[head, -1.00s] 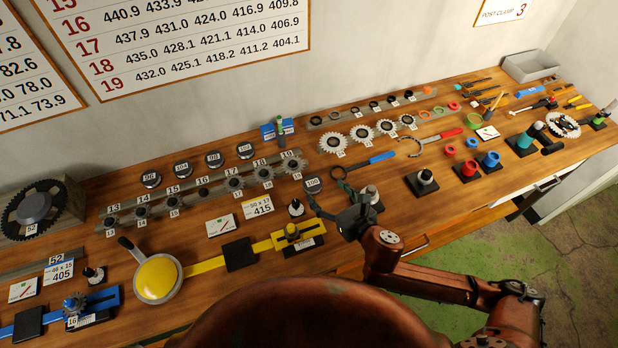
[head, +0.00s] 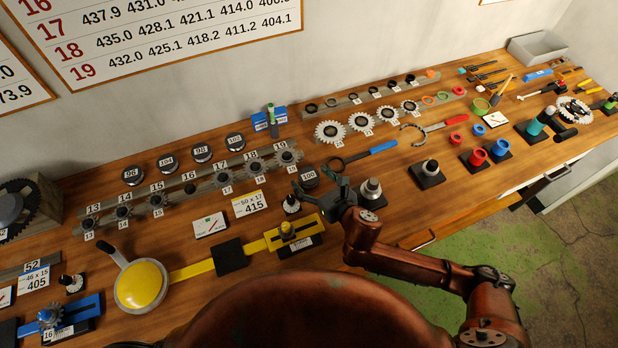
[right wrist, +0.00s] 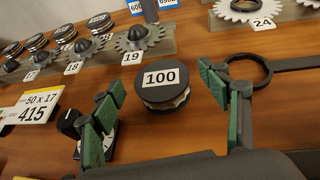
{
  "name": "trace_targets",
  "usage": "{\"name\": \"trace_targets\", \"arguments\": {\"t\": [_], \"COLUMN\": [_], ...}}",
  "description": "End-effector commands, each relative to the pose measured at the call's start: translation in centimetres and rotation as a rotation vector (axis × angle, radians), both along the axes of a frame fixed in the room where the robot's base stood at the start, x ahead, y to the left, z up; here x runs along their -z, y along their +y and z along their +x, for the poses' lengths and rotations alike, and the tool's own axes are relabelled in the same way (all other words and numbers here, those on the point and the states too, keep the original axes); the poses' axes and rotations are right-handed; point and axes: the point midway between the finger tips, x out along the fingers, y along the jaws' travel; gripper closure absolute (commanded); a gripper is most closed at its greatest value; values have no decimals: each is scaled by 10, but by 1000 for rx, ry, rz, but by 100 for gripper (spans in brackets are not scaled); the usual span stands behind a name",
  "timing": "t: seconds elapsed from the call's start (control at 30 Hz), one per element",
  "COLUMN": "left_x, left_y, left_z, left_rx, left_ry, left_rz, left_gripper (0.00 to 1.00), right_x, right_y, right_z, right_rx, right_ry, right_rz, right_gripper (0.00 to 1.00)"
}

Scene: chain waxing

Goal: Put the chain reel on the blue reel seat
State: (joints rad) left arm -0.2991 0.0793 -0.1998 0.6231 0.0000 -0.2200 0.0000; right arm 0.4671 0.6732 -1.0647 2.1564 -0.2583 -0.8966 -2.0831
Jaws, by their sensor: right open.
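Chain reels are round black drums with white number labels. The reel marked 100 (head: 309,178) stands apart from the others, and it also shows in the right wrist view (right wrist: 162,95). My right gripper (head: 322,192) is open and empty beside it. In the right wrist view its green-padded fingers (right wrist: 160,82) are apart, one on each side of reel 100 and nearer the camera. A blue bar (head: 82,308) with a dark pad lies at lower left, and a blue cup (head: 500,148) stands on a black base at right. I cannot tell which is the reel seat. My left gripper is not in view.
Several other reels (head: 168,162) stand in a row behind the sprocket rail (head: 222,182). A yellow bar (head: 203,267) with a round yellow-topped pan (head: 142,285) lies in front. A black ring tool (head: 336,165) and a dark-based post (head: 371,190) are close to my right gripper.

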Motion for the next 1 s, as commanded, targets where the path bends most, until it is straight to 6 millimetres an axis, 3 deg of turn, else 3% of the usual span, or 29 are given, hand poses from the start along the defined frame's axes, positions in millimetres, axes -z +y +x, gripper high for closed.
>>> {"name": "trace_targets", "arguments": {"t": [0.13, 0.4, 1.0], "left_x": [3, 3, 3], "left_y": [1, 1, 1], "left_z": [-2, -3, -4], "left_rx": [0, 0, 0], "left_ry": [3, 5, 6], "left_rz": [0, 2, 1], "left_gripper": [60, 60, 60], "right_x": [7, 7, 8], "right_y": [7, 7, 6], "right_z": [13, 15, 15], "right_rx": [2, 3, 4], "right_ry": [0, 1, 1], "right_rz": [0, -1, -1], "right_gripper": [31, 31, 72]}}
